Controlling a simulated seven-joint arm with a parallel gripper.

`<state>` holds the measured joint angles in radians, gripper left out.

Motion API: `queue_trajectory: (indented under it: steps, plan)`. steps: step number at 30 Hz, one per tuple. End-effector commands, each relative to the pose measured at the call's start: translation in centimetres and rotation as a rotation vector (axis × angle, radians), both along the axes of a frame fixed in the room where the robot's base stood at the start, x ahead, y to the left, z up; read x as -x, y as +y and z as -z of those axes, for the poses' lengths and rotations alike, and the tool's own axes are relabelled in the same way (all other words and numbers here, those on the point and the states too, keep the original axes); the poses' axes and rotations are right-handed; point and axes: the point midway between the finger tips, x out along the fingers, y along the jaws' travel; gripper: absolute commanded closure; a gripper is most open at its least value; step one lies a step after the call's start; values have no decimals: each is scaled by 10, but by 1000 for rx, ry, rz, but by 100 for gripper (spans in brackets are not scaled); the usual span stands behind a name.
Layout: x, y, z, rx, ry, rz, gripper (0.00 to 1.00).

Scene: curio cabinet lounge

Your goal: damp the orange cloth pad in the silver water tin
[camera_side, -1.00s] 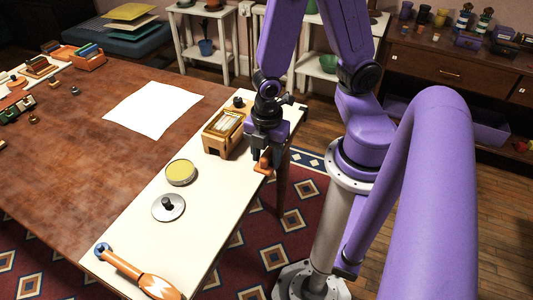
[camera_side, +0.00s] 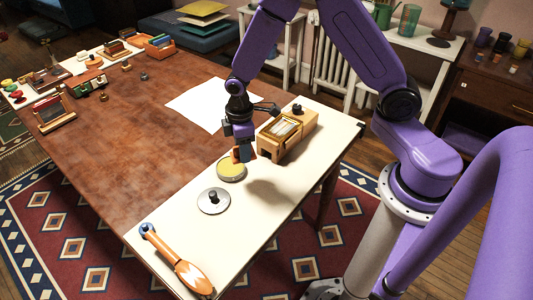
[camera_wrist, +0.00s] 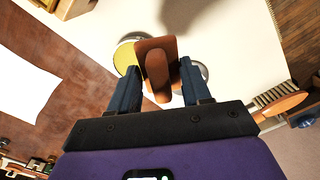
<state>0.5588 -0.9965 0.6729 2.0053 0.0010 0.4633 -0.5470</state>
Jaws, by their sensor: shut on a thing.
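My gripper (camera_side: 243,150) is shut on the orange cloth pad (camera_side: 235,155), holding it by a raised orange grip. In the wrist view the pad (camera_wrist: 149,47) sits between the two blue fingers of my gripper (camera_wrist: 160,88). A round tin with a silver rim and yellow inside (camera_side: 230,171) is just below the pad in the side view. In the wrist view the tin (camera_wrist: 124,57) is partly hidden behind the pad. The pad's height above it is hard to tell. A silver disc with a black knob (camera_side: 214,205) lies in front of the tin.
A wooden box (camera_side: 290,138) stands to the right of my gripper. A wooden-handled tool (camera_side: 178,262) lies at the table's near end. A white sheet (camera_side: 205,103) lies on the brown tabletop. The pale strip (camera_side: 260,225) right of the disc is clear.

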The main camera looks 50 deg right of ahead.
Motion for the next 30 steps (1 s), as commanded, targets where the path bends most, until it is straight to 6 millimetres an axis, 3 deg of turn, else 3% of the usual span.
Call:
queue_trajectory:
  steps: [3,10,17,30]
  plan:
    - [-27,1,5,0,0,79,76]
    - [-56,-2,10,0,0,178,76]
    - [-62,-3,16,0,1,201,76]
    - [-61,-3,56,1,3,199,76]
